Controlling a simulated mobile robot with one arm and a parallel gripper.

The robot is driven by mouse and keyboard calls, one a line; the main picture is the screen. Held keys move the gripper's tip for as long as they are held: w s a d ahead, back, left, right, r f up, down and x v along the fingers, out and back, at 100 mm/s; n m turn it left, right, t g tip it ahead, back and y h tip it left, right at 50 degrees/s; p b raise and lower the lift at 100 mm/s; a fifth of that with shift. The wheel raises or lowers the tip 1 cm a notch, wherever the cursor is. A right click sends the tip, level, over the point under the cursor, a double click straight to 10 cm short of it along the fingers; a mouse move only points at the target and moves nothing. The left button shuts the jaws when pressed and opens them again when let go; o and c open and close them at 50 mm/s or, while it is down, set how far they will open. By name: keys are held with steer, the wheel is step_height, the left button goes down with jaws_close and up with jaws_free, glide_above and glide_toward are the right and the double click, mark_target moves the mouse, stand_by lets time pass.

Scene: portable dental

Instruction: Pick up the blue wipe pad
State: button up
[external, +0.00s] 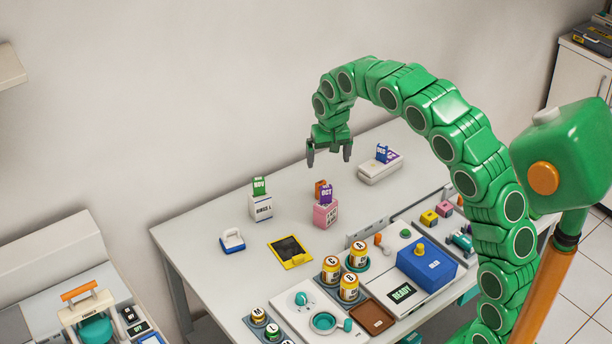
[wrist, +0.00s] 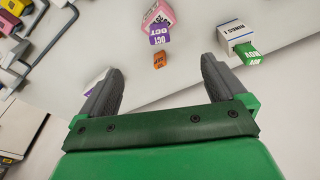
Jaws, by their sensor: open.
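The blue wipe pad (external: 232,241) appears to be the small block with a blue base and a white handle, lying on the table's left part in the external view. My gripper (external: 328,158) is high above the back of the table, to the right of the pad and well apart from it. Its two grey fingers point down, spread open with nothing between them. In the wrist view my gripper (wrist: 162,68) is also open and empty. The pad is not visible in the wrist view.
A white box with a green card (external: 261,206) and a pink box with a purple card (external: 326,213) stand near the pad. A yellow-edged black tray (external: 290,252) lies to its right. Several labelled cans and a blue box (external: 427,267) crowd the front. The table's back left is clear.

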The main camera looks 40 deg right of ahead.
steer(key=w+a+r+n+t+h, duration=0.2)
steer(key=a+n+t+h, duration=0.15)
steer(key=a+n, duration=0.6)
steer(key=w+a+r+n+t+h, duration=0.25)
steer(key=a+n+t, duration=0.2)
steer(key=n, duration=0.95)
steer(key=s+a+f+n+t+y, duration=0.1)
steer(key=s+a+n+t+y, duration=0.1)
steer(key=a+n, duration=0.55)
steer(key=s+a+f+n+t+y, duration=0.1)
steer(key=s+a+n+t+y, duration=0.1)
steer(key=a+n, duration=0.55)
glide_toward(234, 243)
steer(key=shift+w+d, duration=0.15)
steer(key=shift+w, duration=1.1)
steer(key=shift+w+f, duration=0.15)
steer(key=shift+f, duration=0.2)
steer(key=shift+x, duration=1.1)
steer(key=shift+f+x, duration=0.25)
steer(key=shift+x, duration=2.3)
